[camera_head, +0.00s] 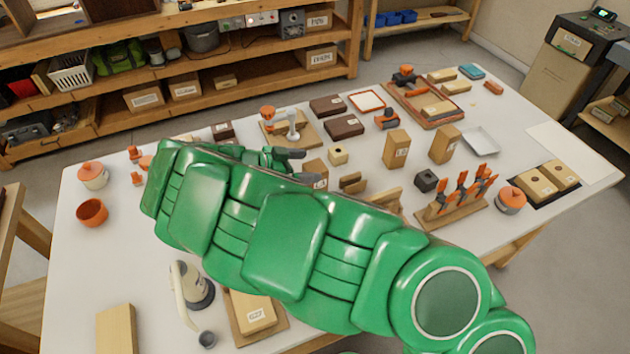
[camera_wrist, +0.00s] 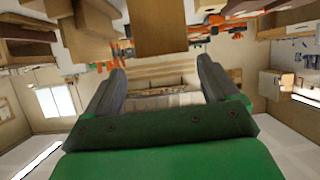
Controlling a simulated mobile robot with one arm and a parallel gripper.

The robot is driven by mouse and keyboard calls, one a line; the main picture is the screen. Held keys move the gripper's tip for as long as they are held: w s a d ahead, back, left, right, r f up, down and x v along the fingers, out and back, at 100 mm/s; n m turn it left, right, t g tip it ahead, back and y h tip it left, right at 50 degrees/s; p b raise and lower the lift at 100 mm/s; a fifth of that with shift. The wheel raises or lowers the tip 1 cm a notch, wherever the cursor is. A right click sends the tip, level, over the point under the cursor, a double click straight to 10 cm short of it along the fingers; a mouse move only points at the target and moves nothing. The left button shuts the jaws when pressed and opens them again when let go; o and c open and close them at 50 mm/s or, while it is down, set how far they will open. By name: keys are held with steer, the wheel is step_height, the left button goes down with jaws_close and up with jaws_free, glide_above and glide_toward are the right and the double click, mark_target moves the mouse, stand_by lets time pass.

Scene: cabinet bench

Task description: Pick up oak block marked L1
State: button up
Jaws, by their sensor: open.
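Several upright oak blocks with small labels stand on the white table. One oak block (camera_head: 316,168) is just beyond my fingertips, partly hidden by my gripper and arm. Two more oak blocks, a middle one (camera_head: 396,150) and a right one (camera_head: 445,145), stand farther right. The labels are too small to read surely, so I cannot tell which is L1. My gripper (camera_head: 309,165) is open, its fingers pointing right toward the nearest block. In the wrist view, which looks upside down, a brown block (camera_wrist: 160,28) shows ahead of the open, empty fingers (camera_wrist: 160,67).
A small pale block with a hole (camera_head: 338,156) and a notched wooden piece (camera_head: 353,183) are close to the nearest block. A rack with orange-handled tools (camera_head: 455,208) and a dark cube (camera_head: 426,181) stand to the right. My arm hides the table's middle.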

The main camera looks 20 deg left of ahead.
step_height(320, 180, down, 3)
steer(key=s+a, duration=0.2)
steer(key=s, duration=0.1)
steer(key=shift+t, duration=0.4)
steer(key=shift+w+a+r+x, duration=0.1)
steer(key=shift+w+r+x, duration=0.05)
steer(key=shift+x, duration=1.1)
steer(key=shift+w+a+r+x, duration=0.1)
steer(key=shift+w+x, duration=0.05)
steer(key=shift+x, duration=1.1)
steer(key=shift+w+a+r+x, duration=0.1)
steer(key=shift+w+r+x, duration=0.05)
steer(key=shift+x, duration=1.1)
steer(key=c, duration=1.3)
